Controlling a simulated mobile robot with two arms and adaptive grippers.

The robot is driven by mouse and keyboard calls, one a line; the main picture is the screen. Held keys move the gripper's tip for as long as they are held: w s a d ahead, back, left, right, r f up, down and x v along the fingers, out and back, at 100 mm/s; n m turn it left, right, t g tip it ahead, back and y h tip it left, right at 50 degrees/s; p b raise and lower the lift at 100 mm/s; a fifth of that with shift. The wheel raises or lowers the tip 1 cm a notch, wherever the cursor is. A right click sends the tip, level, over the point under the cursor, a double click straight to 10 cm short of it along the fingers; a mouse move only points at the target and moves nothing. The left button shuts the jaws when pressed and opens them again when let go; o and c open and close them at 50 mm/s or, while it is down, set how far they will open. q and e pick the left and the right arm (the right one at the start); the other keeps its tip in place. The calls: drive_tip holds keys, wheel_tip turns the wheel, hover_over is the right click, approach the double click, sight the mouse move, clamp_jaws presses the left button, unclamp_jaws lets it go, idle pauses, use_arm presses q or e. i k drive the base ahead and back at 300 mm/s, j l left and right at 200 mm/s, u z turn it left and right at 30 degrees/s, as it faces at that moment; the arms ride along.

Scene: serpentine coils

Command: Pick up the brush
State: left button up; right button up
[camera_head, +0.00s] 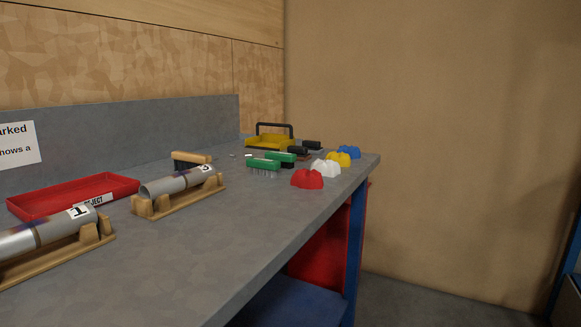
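Several brush-like things lie on the grey workbench (215,245). One has a tan wooden back (193,157) and dark bristles, and stands behind the numbered pipe near the back panel. A green-backed brush (264,163) with pale bristles lies further along the bench. A second green-backed piece (281,156) with a dark underside is just behind it, partly hidden. I cannot tell which of these is the brush meant. Neither of my grippers is in view.
Metal pipes (176,183) rest on wooden cradles (182,203). A red REJECT tray (105,182) is at left. A yellow caddy (268,142) with a black handle stands at the far end. Red (307,179), white (326,168), yellow and blue lumps line the right edge. The front middle is clear.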

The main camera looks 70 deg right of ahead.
sight(270, 168)
drive_tip(key=z, duration=2)
drive_tip(key=i+l+u, duration=0.2)
drive_tip(key=l, duration=0.5)
drive_tip(key=i+l+u, duration=0.15)
drive_tip(key=l, duration=0.55)
drive_tip(key=l+u, duration=0.2)
drive_tip(key=l, duration=0.55)
